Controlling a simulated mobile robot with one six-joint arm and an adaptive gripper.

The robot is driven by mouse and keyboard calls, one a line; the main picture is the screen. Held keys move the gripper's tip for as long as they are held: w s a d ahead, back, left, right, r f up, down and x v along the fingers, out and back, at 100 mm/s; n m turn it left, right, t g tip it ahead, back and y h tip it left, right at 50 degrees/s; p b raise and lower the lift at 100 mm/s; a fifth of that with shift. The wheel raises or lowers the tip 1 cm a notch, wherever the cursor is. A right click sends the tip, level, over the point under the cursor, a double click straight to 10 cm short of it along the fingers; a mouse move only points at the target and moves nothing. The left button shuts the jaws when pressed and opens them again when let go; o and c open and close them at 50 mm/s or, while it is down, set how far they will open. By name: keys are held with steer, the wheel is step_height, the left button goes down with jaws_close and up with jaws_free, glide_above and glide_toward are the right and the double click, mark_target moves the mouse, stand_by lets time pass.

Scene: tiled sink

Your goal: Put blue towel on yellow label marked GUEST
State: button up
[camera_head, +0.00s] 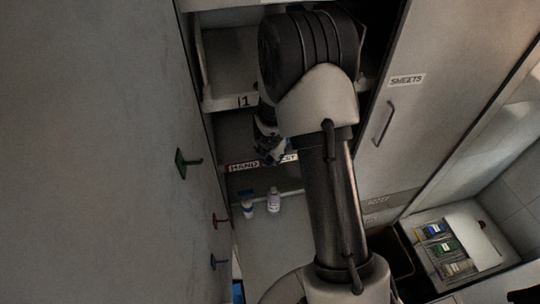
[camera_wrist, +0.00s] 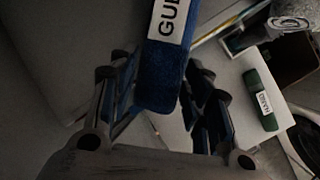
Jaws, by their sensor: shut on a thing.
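The blue towel (camera_wrist: 158,92) hangs between the fingers of my gripper (camera_wrist: 157,74) in the wrist view. It is a narrow roll or fold with a white tag whose visible letters read "GUE"; its upper end is cut off by the frame. My gripper is shut on it. In the head view my gripper (camera_head: 270,148) is at the cupboard opening, just above a shelf edge, mostly hidden by my arm. A pale label ending in "EST" (camera_head: 289,157) is on that edge, its left part covered by my gripper. Its yellow colour is not clear.
A "HAND" label (camera_head: 244,167) is left of it. Two small bottles (camera_head: 273,200) stand below. An upper shelf (camera_head: 230,102) is close to my arm. In the wrist view a green towel (camera_wrist: 260,100) and a grey towel (camera_wrist: 292,14) lie at the right. Cupboard doors flank the opening.

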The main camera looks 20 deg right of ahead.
steer(key=shift+f, duration=0.2)
steer(key=shift+f, duration=0.15)
steer(key=o, duration=1.1)
steer(key=shift+r, duration=0.2)
steer(key=p+v, duration=0.4)
steer(key=v, duration=0.8)
steer(key=shift+p, duration=0.35)
